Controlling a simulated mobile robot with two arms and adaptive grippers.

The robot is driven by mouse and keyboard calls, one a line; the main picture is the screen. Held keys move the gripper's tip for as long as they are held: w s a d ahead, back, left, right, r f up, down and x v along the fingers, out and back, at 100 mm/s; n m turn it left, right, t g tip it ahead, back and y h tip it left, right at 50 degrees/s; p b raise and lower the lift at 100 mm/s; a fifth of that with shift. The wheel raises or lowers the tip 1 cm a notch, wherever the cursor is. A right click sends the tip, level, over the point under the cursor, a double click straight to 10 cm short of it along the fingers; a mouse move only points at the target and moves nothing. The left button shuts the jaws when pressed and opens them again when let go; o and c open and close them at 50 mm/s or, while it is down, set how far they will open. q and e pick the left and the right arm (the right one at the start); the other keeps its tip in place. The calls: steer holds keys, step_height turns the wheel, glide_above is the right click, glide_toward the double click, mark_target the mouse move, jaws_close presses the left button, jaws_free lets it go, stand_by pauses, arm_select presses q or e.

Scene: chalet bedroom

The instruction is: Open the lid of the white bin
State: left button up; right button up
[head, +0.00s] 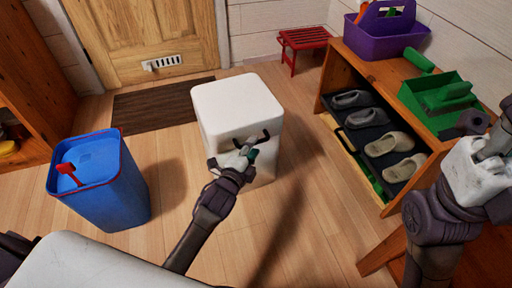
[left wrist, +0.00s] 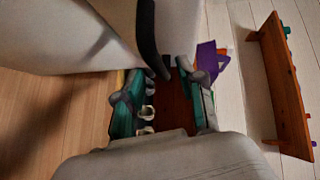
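The white bin (head: 222,120) stands upright on the wood floor in the middle of the head view, its lid (head: 237,93) shut. A dark curved handle (head: 266,135) sticks out from the front face below the lid. My left gripper (head: 247,152) is right in front of this handle. In the left wrist view the left gripper's (left wrist: 165,80) two green-lined fingers are apart, and the dark handle (left wrist: 147,40) reaches down between or just past their tips; contact cannot be told. My right gripper (head: 480,165) is at the right edge, partly cut off, its fingers unclear.
A blue bin (head: 112,190) with a red handle stands to the left. At right, a wooden shoe bench (head: 345,62) holds slippers, a purple caddy (head: 385,38) and a green caddy (head: 440,105). A red stool (head: 303,40) and dark doormat (head: 150,107) lie behind.

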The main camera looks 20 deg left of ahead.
arm_select(q)
steer(key=shift+w+d+f+b, duration=0.1)
steer(key=shift+w+b, duration=0.15)
steer(key=shift+w, duration=0.5)
steer(key=shift+w+d+f+b, duration=0.1)
steer(key=shift+w+b, duration=0.1)
steer(key=shift+w, duration=0.5)
jaws_close()
